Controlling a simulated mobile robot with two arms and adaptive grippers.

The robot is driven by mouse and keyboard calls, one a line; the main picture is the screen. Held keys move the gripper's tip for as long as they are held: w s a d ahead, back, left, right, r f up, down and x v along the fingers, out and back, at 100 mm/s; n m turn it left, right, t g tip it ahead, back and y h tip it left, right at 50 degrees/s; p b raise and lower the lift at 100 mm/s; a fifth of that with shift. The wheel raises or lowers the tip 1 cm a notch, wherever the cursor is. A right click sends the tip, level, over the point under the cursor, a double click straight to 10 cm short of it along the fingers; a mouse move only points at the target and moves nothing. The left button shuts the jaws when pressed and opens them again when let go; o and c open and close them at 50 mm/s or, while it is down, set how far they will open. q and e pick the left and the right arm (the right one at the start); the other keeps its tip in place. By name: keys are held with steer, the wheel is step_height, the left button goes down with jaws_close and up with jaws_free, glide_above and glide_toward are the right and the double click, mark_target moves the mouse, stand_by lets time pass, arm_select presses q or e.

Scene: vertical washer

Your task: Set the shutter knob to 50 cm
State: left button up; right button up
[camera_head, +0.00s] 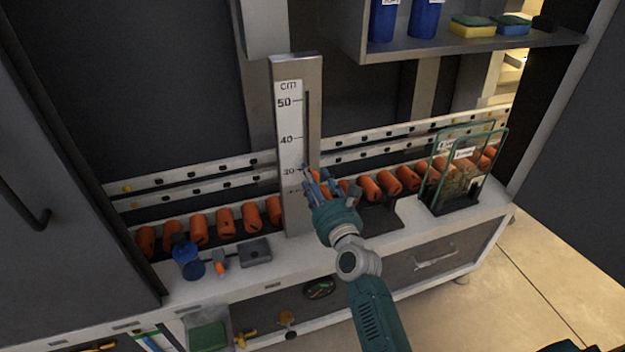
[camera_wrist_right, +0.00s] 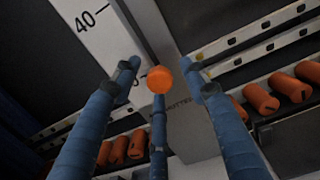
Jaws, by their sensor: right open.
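The shutter scale (camera_head: 290,130) is an upright metal post with a white strip marked in cm, with 50, 40 and 30 readable. A dark vertical slot runs beside the strip. The orange round shutter knob (camera_wrist_right: 160,80) sits on the slot, a little below the 40 mark in the right wrist view, near the 30 mark in the head view. My right gripper (camera_head: 314,180) is in front of the knob and partly hides it. Its blue fingers (camera_wrist_right: 165,80) are open around the knob, with no clear contact visible. My left gripper is out of view.
A row of orange cylinders (camera_head: 225,221) lines the back of the white bench (camera_head: 240,275). A green-framed glass rack (camera_head: 452,170) stands to the right. A shelf (camera_head: 450,45) with blue containers and sponges overhangs the upper right. A blue cup (camera_head: 185,252) stands at the left.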

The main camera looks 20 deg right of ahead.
steer(key=shift+w, duration=0.55)
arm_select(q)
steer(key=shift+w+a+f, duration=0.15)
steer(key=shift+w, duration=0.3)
